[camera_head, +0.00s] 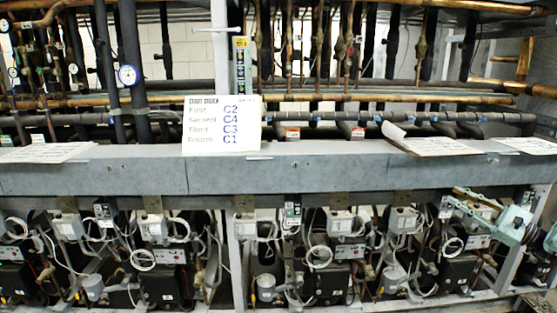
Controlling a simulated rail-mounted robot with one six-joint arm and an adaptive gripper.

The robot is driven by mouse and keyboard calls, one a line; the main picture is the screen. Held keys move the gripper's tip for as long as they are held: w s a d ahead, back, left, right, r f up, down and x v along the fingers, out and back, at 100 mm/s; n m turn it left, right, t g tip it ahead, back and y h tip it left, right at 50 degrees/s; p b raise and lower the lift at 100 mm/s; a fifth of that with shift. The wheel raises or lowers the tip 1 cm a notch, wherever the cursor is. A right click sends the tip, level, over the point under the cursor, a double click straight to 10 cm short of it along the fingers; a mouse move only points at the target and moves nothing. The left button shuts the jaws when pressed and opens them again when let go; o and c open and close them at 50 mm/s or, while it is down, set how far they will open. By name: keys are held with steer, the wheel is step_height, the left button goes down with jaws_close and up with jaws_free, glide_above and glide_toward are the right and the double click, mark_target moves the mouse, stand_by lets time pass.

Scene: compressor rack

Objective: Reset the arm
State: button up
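My pale green arm comes in at the right edge, and its gripper (452,196) points left in front of the right end of the rack. Its two thin fingers look apart, with nothing seen between them. The fingers are small against the cluttered parts behind. The compressor rack (300,172) fills the view, with a long grey beam across its middle.
A sign (221,125) lists First C2, Second C4, Third C3, Fourth C1. Paper sheets (440,145) lie on the beam. Dark compressors (328,280) with loose cables stand below. Pipes and a blue-rimmed gauge (128,75) are above. The space around my gripper is crowded.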

steer(key=s+a+r+n+g, duration=0.35)
steer(key=a+r, duration=0.25)
steer(key=a, duration=0.6)
steer(key=s+a+r+n+g, duration=0.2)
steer(key=s+a+r+g, duration=0.3)
steer(key=a, duration=0.8)
steer(key=s+a+r+n+g+h, duration=0.2)
steer(key=s+a+r, duration=0.3)
steer(key=a, duration=0.4)
steer(key=s+a+r+n+g+h, duration=0.2)
steer(key=s+a, duration=0.5)
steer(key=a, duration=0.2)
steer(key=s+a+r+n+g+h, duration=0.15)
steer(key=s+a, duration=0.35)
steer(key=s, duration=0.6)
steer(key=s+a+n+h, duration=0.3)
steer(key=s+a, duration=0.2)
steer(key=s, duration=0.6)
steer(key=s+d+f+n+t+h, duration=0.1)
steer(key=s+n+h, duration=0.1)
steer(key=s, duration=0.8)
steer(key=s+d+f+n+t+h+b, duration=0.1)
steer(key=s+f+n+h, duration=0.1)
steer(key=s, duration=0.9)
steer(key=shift+d+f+n+t+h, duration=0.3)
steer(key=shift+n+h, duration=0.35)
steer(key=shift+n, duration=0.35)
